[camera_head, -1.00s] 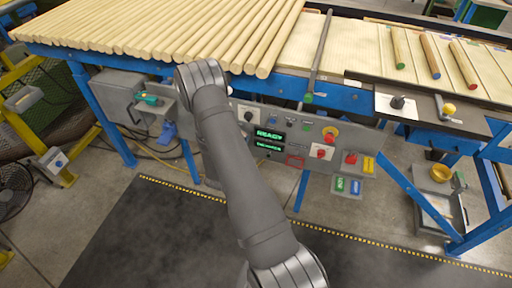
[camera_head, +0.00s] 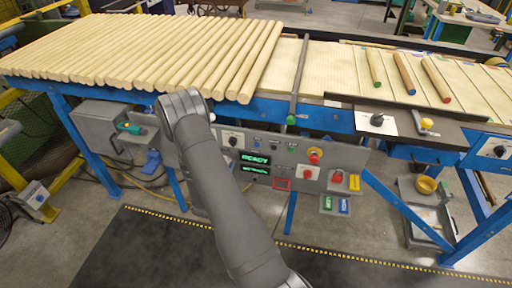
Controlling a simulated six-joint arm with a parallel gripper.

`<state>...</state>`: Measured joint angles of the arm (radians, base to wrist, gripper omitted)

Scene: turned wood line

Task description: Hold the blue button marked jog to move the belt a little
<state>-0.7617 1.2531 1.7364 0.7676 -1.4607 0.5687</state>
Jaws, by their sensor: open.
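The grey control panel (camera_head: 346,158) hangs below the front rail of the belt line. A small blue button (camera_head: 256,141) is in its upper row, right of a black knob on a white plate. Its marking is too small to read, so I cannot tell that it says jog. My arm crosses the picture from the bottom up to the left end of the panel and covers part of it. My gripper is not visible, and contact with any button cannot be seen.
Green displays (camera_head: 256,159), a red mushroom button (camera_head: 315,156) and red and yellow blocks (camera_head: 338,177) are on the panel. Wooden rods (camera_head: 140,55) cover the belt's left side. Blue legs stand below. A dark mat (camera_head: 150,250) covers the floor in front.

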